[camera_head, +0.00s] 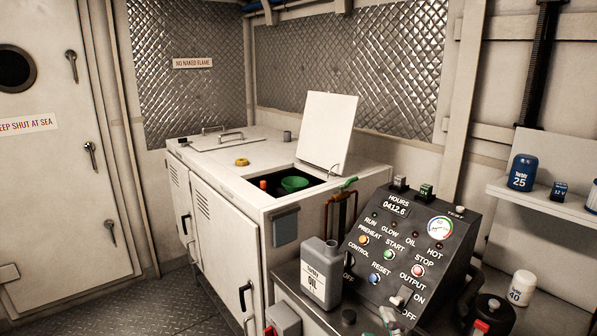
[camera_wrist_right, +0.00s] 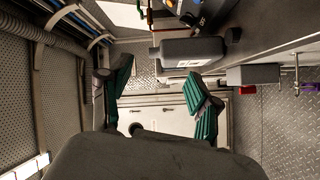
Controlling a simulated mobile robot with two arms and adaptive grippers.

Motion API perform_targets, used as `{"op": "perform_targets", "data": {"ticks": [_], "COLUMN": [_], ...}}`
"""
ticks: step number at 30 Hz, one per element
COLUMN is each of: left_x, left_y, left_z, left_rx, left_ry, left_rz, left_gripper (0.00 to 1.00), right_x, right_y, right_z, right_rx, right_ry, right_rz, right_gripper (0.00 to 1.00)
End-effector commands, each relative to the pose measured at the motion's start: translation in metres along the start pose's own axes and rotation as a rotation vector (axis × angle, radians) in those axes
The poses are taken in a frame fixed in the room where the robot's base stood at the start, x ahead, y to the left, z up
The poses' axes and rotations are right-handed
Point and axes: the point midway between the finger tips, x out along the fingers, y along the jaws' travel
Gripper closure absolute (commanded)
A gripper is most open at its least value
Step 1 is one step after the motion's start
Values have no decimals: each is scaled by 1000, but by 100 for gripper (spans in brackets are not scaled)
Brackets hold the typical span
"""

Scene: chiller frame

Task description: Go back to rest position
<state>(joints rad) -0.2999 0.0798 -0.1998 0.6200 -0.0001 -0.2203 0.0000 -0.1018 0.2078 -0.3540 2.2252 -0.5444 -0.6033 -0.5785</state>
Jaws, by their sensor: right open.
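My right gripper (camera_wrist_right: 160,98) shows in the right wrist view with its two green-padded fingers spread wide. It is open, with nothing between the fingertips. My left gripper is in neither view. The grey oil jug (camera_head: 318,275) stands upright, uncapped, beside the control panel (camera_head: 405,250). A dark grey block-like shape with a white label (camera_wrist_right: 192,53), likely the jug, lies beyond the fingers in the wrist view.
The white generator housing (camera_head: 222,215) has its hatch lid (camera_head: 328,130) raised. A green funnel (camera_head: 294,184) sits in the opening, and a yellow ring (camera_head: 242,162) lies on top. A shelf (camera_head: 545,205) with cans is at right. Open floor (camera_head: 140,305) lies at lower left.

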Motion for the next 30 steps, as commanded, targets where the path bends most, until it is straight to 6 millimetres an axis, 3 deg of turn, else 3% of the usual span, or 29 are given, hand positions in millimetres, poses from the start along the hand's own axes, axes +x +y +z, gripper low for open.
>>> {"op": "perform_targets", "data": {"ticks": [1,3,6,9,15,23,30], "left_x": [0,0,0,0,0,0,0], "left_y": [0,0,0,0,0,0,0], "left_z": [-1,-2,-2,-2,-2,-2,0], "left_rx": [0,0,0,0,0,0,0], "left_ry": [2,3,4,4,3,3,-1], "left_rz": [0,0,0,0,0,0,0], "left_gripper": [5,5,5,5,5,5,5], "right_x": [-18,-45,-88,-125,-189,-262,-243], "right_y": [-26,-59,-98,-124,-156,-178,-242], "right_z": [26,56,83,97,108,109,133], "right_rx": [138,314,509,642,815,959,943], "right_ry": [-109,-258,-445,-590,-819,-1071,-1080], "right_rz": [-108,-241,-392,-501,-656,-807,-821], "right_gripper": [38,38,38,38,38,38,38]}}
